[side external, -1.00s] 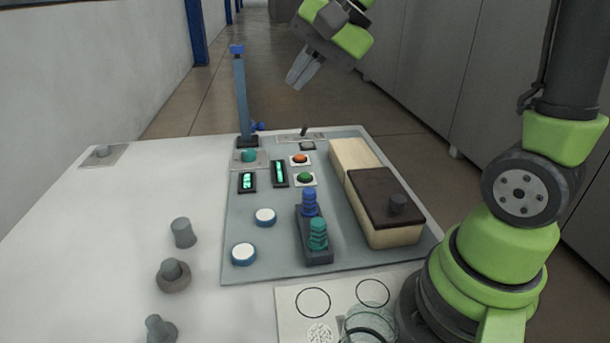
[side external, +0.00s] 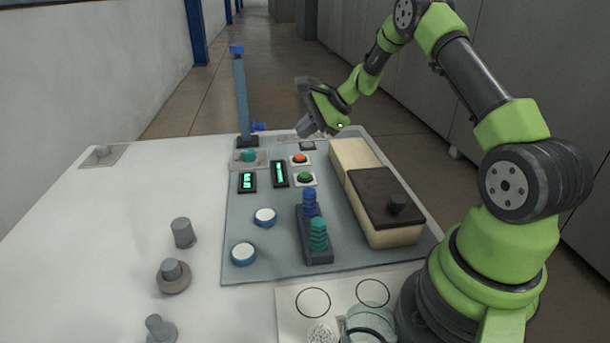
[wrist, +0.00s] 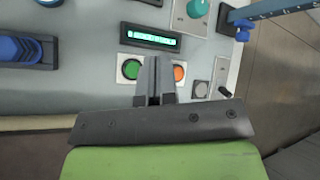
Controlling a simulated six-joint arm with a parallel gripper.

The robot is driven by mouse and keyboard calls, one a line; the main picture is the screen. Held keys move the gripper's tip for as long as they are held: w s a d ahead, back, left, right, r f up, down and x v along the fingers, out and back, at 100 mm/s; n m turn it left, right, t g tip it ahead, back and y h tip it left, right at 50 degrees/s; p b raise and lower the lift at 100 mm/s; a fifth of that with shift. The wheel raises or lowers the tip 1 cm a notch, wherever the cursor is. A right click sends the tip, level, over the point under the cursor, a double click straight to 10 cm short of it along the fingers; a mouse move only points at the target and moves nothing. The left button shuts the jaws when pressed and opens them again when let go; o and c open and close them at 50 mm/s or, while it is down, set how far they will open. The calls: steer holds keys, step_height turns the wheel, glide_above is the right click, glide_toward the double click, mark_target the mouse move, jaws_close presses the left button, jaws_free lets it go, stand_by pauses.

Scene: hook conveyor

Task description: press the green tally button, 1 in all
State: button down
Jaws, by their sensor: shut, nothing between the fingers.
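The green tally button (side external: 305,177) sits on a small white plate on the grey panel, nearer the camera than the orange button (side external: 300,158). In the wrist view the green button (wrist: 131,69) lies just left of my fingertips and the orange button (wrist: 179,73) just right of them. My gripper (side external: 304,131) is shut and empty. In the side view it hangs tilted above the far part of the panel, beyond both buttons. I see no contact with either button.
Two lit displays (side external: 279,173) (side external: 247,182) stand left of the buttons. A blue post (side external: 241,100) rises at the back left. A box with a dark lid (side external: 384,197) stands to the right. Blue and teal ribbed knobs (side external: 309,202) (side external: 318,234) stand in front.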

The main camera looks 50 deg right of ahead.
mark_target(306, 176)
steer(key=shift+f, duration=4.4)
steer(key=shift+f, duration=0.15)
steer(key=shift+f, duration=0.25)
steer(key=shift+f, duration=0.45)
steer(key=shift+r, duration=0.85)
steer(key=shift+r, duration=2.55)
